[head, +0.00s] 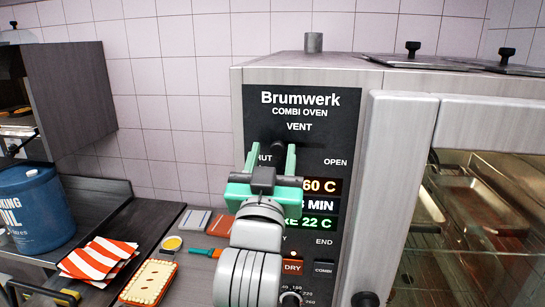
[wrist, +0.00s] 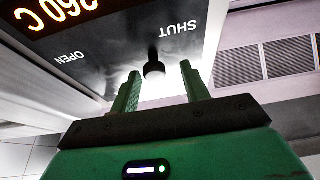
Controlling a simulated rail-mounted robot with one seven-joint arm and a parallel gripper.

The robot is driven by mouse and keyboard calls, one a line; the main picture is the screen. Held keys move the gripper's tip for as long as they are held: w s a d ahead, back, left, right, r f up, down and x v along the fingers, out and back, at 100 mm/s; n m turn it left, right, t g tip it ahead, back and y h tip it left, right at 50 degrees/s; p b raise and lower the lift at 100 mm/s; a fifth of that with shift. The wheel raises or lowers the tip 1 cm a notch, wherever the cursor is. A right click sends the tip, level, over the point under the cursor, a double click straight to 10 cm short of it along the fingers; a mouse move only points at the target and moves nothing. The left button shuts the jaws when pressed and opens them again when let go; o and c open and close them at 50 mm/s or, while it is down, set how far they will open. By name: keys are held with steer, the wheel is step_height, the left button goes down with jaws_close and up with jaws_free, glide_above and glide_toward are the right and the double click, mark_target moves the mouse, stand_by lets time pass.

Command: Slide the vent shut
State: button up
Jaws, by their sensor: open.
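The vent's dark knob (head: 279,142) stands out from the black panel of the combi oven (head: 311,100), under the word VENT. It sits nearer the SHUT mark than the OPEN mark in the head view. In the wrist view the knob (wrist: 154,68) lies between my two green fingertips, with SHUT on the right and OPEN on the left. My gripper (head: 271,149) is open, its fingers on either side of the knob with gaps showing. Contact with the knob is not visible. The gripper hides part of the panel, including the S of SHUT.
The oven's door handle (head: 399,185) stands out to the right of the panel. Lidded pans (head: 412,60) are on top of the oven. To the left, a counter holds a blue oil drum (head: 38,210), striped cloths (head: 98,258) and a tray of food (head: 149,282).

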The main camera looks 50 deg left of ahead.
steer(key=b+v, duration=0.2)
steer(key=v, duration=0.5)
steer(key=shift+s+d, duration=0.25)
steer(key=shift+s, duration=0.05)
steer(key=shift+f, duration=0.1)
steer(key=d+r+m+t+h+p, duration=0.2)
steer(key=d+r+m+h, duration=0.1)
steer(key=d, duration=0.8)
steer(key=s+d+r+m+t+h+p, duration=0.1)
steer(key=d+r+m+t+h+p, duration=0.2)
steer(key=d, duration=0.9)
steer(key=s+d+r+m+t+h+p, duration=0.1)
steer(key=d+r+m+t+h+p, duration=0.1)
steer(key=d+r+h, duration=0.6)
steer(key=d+t+h+p, duration=0.1)
steer(key=d, duration=0.2)
steer(key=shift+s+d+m, duration=0.25)
steer(key=shift+d+m, duration=0.05)
steer(key=shift+m, duration=0.1)
steer(key=shift+o, duration=0.2)
steer(key=shift+r, duration=0.1)
